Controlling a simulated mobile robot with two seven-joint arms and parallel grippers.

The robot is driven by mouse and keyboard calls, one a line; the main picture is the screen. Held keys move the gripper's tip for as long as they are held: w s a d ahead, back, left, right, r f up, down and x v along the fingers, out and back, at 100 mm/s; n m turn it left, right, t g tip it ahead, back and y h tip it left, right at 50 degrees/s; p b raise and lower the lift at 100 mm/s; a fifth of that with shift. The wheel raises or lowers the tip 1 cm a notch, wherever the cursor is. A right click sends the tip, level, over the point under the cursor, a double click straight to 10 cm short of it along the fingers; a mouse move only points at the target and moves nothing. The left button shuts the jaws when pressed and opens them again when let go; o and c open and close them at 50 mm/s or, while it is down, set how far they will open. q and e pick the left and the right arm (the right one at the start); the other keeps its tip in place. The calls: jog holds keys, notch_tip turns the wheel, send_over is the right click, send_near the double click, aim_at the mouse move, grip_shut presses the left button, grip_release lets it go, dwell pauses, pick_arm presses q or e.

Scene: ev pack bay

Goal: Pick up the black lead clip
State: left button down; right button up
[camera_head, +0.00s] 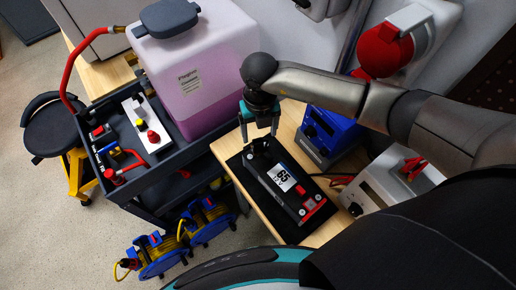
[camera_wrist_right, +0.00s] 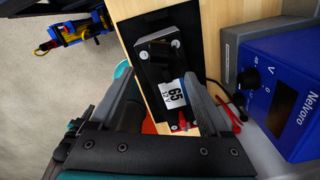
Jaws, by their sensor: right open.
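The black lead clip (camera_head: 259,146) appears as a dark block at the far end of the dark battery (camera_head: 284,196). It also shows in the right wrist view (camera_wrist_right: 154,50), where its exact outline blends into the dark surroundings. My right gripper (camera_head: 260,126) points down just above that end of the battery. In the wrist view my right gripper (camera_wrist_right: 160,78) is open, its fingers apart on either side of the battery, with nothing held. My left gripper is not in view.
The battery lies on a black mat (camera_head: 240,174) on a wooden bench. A blue instrument (camera_head: 328,136) and a grey charger (camera_head: 384,184) with red clamps stand right of it. A dark tool cart (camera_head: 165,178) with a pink-liquid tank (camera_head: 205,75) stands left.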

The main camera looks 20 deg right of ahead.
aim_at(258, 141)
notch_tip(258, 141, down, 2)
jog(key=shift+b, duration=0.55)
jog(key=shift+w+f+b, duration=0.15)
jog(key=shift+f+b, duration=0.5)
jog(key=f+b, duration=0.3)
jog(key=f, duration=0.1)
jog(key=shift+w+a+b, duration=0.1)
jog(key=shift+w+b, duration=0.15)
jog(key=shift+b, duration=0.15)
jog(key=shift+c, duration=0.3)
grip_shut()
